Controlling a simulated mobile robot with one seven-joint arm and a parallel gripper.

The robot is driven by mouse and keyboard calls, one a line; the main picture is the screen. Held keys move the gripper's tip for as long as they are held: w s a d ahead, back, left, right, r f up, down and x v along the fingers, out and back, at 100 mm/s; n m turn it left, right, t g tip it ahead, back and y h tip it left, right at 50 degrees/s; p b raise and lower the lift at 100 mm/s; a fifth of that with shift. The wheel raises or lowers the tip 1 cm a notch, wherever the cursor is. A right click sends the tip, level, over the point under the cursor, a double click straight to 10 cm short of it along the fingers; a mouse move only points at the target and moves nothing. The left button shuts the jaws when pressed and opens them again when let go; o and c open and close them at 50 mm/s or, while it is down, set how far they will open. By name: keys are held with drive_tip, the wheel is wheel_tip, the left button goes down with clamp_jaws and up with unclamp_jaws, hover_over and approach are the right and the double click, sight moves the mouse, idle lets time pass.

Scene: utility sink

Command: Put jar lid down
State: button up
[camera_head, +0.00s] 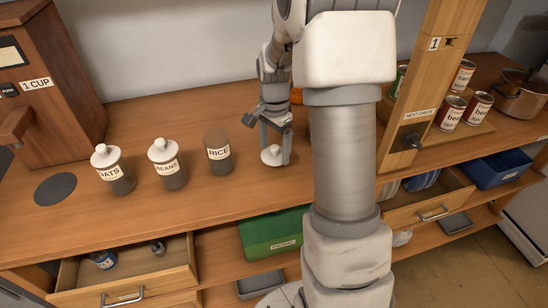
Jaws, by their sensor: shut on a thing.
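The white jar lid (271,156) is at the fingertips of my gripper (275,150), right of the rice jar and low over the wooden counter. My gripper points down and is shut on it. I cannot tell whether the lid touches the counter. The dark jar labelled RICE (218,152) stands upright with no white lid on top. The oats jar (113,172) and beans jar (167,165) stand to its left, each with a white knobbed lid on.
A wooden 1 CUP dispenser (50,75) stands at left, near a dark disc (55,189). A wooden post (425,95), several cans (464,108) and a pot (520,93) are at right. Two drawers below are open. Counter (215,198) in front of the jars is clear.

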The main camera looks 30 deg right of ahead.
sight(274, 156)
drive_tip(key=shift+f, duration=2)
drive_tip(key=shift+f, duration=0.15)
drive_tip(key=o, duration=1)
